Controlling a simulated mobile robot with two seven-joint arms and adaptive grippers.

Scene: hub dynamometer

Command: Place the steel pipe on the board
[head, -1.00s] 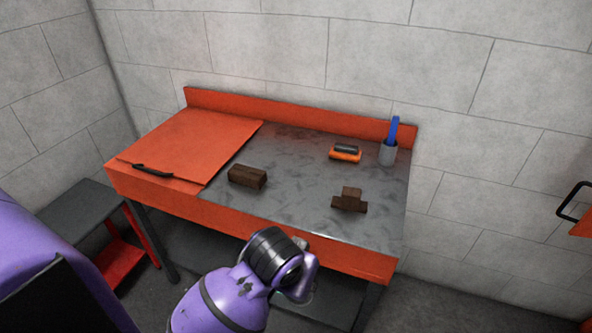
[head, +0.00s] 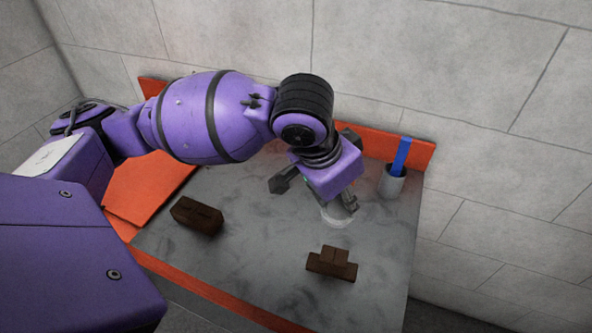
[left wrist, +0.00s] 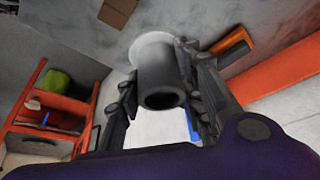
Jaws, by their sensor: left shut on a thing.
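In the left wrist view a dark grey hollow pipe (left wrist: 163,82) stands between the fingers of my left gripper (left wrist: 156,65), its open end towards the camera. The gripper is shut on it. A pale disc (left wrist: 148,47) shows around the pipe's far end; I cannot tell whether it is a plate or a lit patch. In the head view my left gripper (head: 318,200) is over the grey worktop, left of the grey cup, and its own body hides the pipe. I cannot tell which surface is the board. My right gripper is not in view.
A brown block (head: 197,216) and a stepped brown block (head: 332,263) stand on the grey worktop (head: 245,250). A grey cup (head: 392,182) with a blue item (head: 402,155) is at the right. An orange block (left wrist: 232,42) lies near the gripper. The front middle is clear.

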